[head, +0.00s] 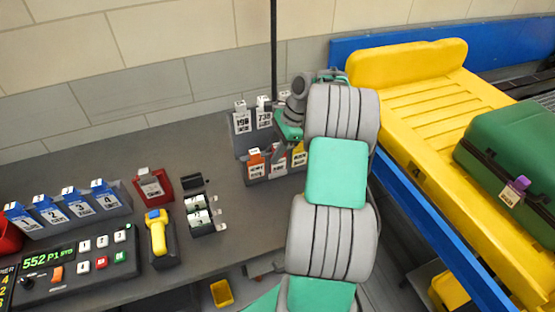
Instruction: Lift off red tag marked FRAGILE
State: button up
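A dark tag rack (239,146) stands on the counter against the wall side, in two rows. Its front row holds an orange tag (256,166), a red tag (279,164) in the middle and a yellow tag (299,155), each with a white label. The label print is too small to read, so I cannot confirm the word FRAGILE. My arm reaches over the rack's right side. My gripper end (289,131) is above and behind the red tag; its fingers are hidden or too small to make out, and I see nothing clearly held.
White tags (242,122) hang in the rack's back row. A yellow tray (440,120) with a green suitcase (510,150) lies on the conveyor at right. A red holder (153,186), a yellow scanner (157,232) and blue numbered tags (77,202) stand left.

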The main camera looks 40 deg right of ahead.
grip_shut()
jog(key=shift+r, duration=0.1)
jog(key=shift+s+r, duration=0.1)
jog(key=shift+r, duration=0.15)
notch_tip(320, 180, up, 6)
jog(key=shift+f+p, duration=0.1)
jog(key=shift+p, duration=0.8)
jog(key=shift+s+r, duration=0.25)
jog(key=shift+s, duration=0.1)
jog(key=s+a+b, duration=0.2)
jog(key=s, duration=0.7)
jog(key=s+a+b, duration=0.2)
jog(key=s+a, duration=0.1)
jog(key=s, duration=0.6)
jog(key=shift+s, duration=0.25)
